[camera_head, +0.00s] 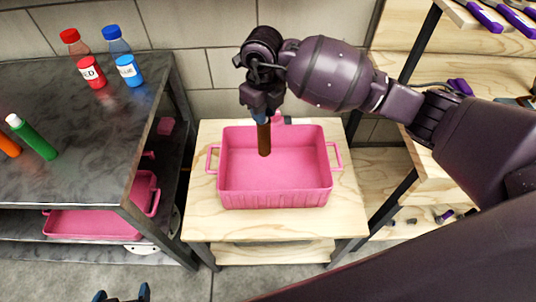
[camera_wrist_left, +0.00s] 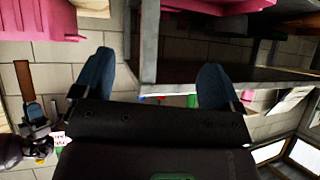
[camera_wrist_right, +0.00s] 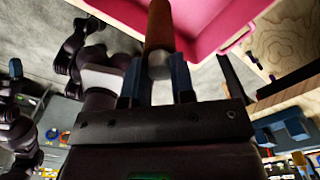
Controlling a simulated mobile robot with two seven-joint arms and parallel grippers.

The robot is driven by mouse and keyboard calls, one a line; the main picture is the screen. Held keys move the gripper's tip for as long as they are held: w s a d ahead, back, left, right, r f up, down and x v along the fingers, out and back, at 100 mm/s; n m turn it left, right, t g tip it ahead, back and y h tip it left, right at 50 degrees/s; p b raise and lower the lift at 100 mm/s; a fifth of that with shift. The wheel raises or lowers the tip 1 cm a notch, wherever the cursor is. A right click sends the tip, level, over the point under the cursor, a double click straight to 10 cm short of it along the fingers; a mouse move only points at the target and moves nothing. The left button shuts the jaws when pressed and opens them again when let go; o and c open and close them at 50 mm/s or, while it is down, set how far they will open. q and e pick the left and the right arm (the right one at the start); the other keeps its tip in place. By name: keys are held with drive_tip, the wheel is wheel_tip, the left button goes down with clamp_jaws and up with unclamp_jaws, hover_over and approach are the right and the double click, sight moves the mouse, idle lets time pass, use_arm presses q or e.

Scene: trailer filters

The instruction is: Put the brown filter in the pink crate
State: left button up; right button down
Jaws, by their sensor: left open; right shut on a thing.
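The brown filter (camera_head: 264,138) is a slim upright stick hanging from my right gripper (camera_head: 262,115), which is shut on its top end. In the head view its lower end shows against the inside of the open pink crate (camera_head: 275,198), near the back wall. I cannot tell its exact height over the crate floor. The right wrist view shows the filter (camera_wrist_right: 158,28) between the fingers (camera_wrist_right: 157,78), with the pink crate (camera_wrist_right: 212,25) beyond. My left gripper (camera_head: 122,294) is open and empty at the bottom edge, far from the crate; its fingers show apart in the left wrist view (camera_wrist_left: 155,80).
The crate stands on a light wooden table (camera_head: 205,220). A dark table (camera_head: 80,185) at left bears a red bottle (camera_head: 90,72), a blue bottle (camera_head: 128,68), a green tube (camera_head: 35,140) and an orange one. Another pink crate (camera_head: 95,222) sits below. Wooden shelving (camera_head: 470,70) stands at right.

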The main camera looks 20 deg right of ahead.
sight(264, 146)
wheel_tip(264, 146, down, 11)
drive_tip(key=shift+f+b, duration=0.15)
drive_tip(key=shift+b, duration=0.9)
drive_tip(key=shift+f, duration=0.95)
wheel_tip(264, 146, down, 5)
drive_tip(key=shift+r+b, duration=0.1)
drive_tip(key=shift+b, duration=0.7)
drive_tip(key=c, duration=1)
unclamp_jaws()
drive_tip(key=shift+o, duration=0.2)
